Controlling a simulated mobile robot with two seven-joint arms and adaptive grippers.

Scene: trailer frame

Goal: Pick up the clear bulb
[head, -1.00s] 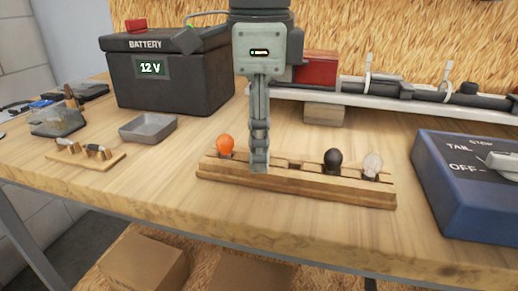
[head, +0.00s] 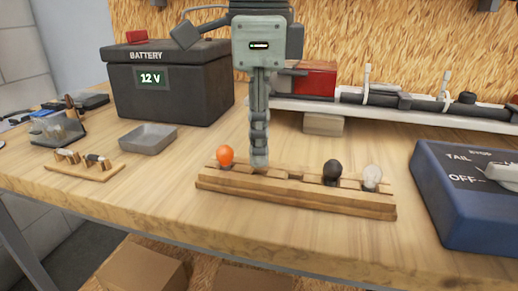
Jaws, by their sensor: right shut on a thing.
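My right gripper (head: 260,160) comes down from above onto the wooden bulb rack (head: 300,197), just right of the orange bulb (head: 225,155). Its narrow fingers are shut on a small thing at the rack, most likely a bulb. The fingers hide it, so I cannot tell its kind. A dark bulb (head: 331,171) and a pale, clear-looking bulb (head: 372,176) stand upright at the rack's right end, apart from the gripper. My left gripper is not in view.
A black 12 V battery (head: 170,95) and a grey tray (head: 147,138) stand at left. A blue switch box (head: 465,195) is at right. A light bar (head: 400,108) lies behind the rack. The wood around the rack is clear.

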